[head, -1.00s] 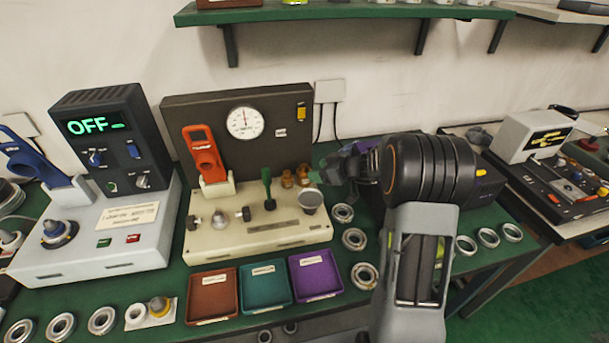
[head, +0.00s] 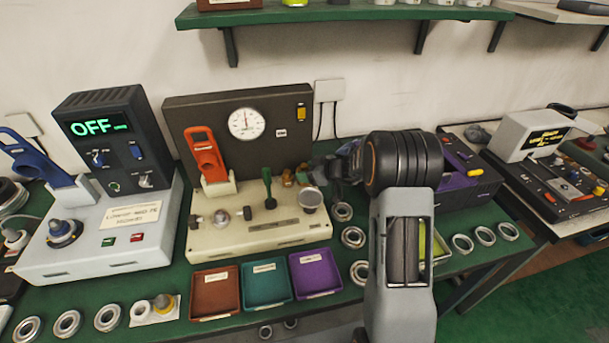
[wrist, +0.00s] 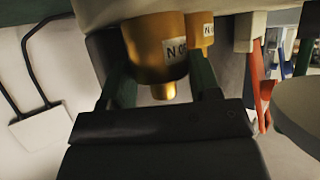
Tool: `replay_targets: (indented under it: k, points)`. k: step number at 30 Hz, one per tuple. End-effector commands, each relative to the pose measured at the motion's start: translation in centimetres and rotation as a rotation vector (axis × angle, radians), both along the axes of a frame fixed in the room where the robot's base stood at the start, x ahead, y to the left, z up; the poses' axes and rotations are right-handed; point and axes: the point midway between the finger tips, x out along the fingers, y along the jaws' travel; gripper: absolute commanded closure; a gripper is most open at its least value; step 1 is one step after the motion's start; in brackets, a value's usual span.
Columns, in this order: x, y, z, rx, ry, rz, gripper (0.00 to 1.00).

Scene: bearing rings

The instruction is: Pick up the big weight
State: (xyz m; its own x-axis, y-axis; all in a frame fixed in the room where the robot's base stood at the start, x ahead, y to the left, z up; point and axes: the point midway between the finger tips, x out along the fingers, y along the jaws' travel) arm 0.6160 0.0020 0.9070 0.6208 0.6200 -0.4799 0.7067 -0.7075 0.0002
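Two brass weights stand side by side on the cream tester. The big weight (wrist: 152,48) fills the middle of the wrist view, its narrow knob towards my gripper. The smaller-looking weight (wrist: 199,30) is right beside it, partly hidden. In the head view the brass weights (head: 289,178) show small, partly covered by my gripper. My gripper (wrist: 163,80) is open, its two green fingers apart on either side of the big weight's knob. A gap shows between the knob and each finger. In the head view my gripper (head: 322,170) is just right of the weights.
The cream tester (head: 260,233) carries a green lever (head: 268,186), a silver cup (head: 310,198) and an orange handle (head: 205,155). Brown, teal and purple trays (head: 318,275) lie in front. Metal rings (head: 353,237) lie to the right. A dark panel with a dial (head: 244,123) stands behind.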

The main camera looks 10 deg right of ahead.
Motion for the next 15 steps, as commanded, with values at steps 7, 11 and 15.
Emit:
replay_targets:
  k: [7,11,15]
  points:
    - [-0.02,-0.01,0.01,0.000,0.000,0.000,0.85]
    - [-0.03,-0.01,0.01,0.000,0.000,0.000,0.97]
    - [0.07,-0.01,0.28,0.001,-0.006,0.001,1.00]
